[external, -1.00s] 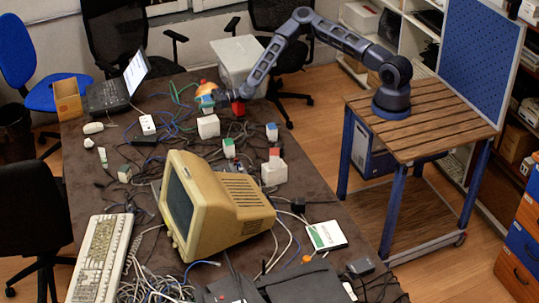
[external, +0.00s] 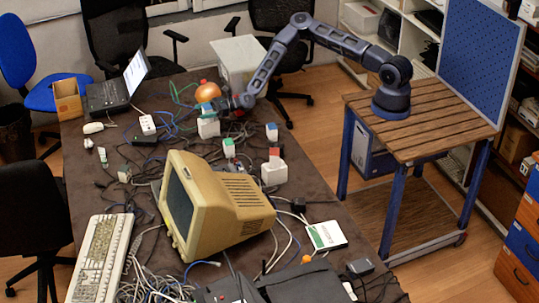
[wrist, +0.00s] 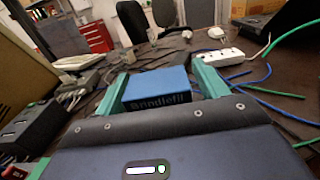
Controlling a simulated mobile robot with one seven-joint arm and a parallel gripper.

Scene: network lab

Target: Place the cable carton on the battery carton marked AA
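My gripper (external: 212,112) is over a white box (external: 208,129) on the dark table, its green fingertips just above or touching the box top. In the wrist view a blue carton (wrist: 158,85) lettered "Brindlefil" sits between the green fingers, which appear shut on it. Its underside is hidden, so I cannot tell whether it rests on the white box. Other small cartons stand nearby: one with a green top (external: 229,148), one with a blue top (external: 272,132), and a red-topped one on a white box (external: 274,173). Their markings are too small to read, and I see no AA.
An orange rounded object (external: 207,92) is just behind my gripper. A beige monitor (external: 210,205) stands in front. Loose cables cover much of the table. A white power strip (wrist: 235,58) lies ahead in the wrist view. The laptop (external: 115,90) is at the far left.

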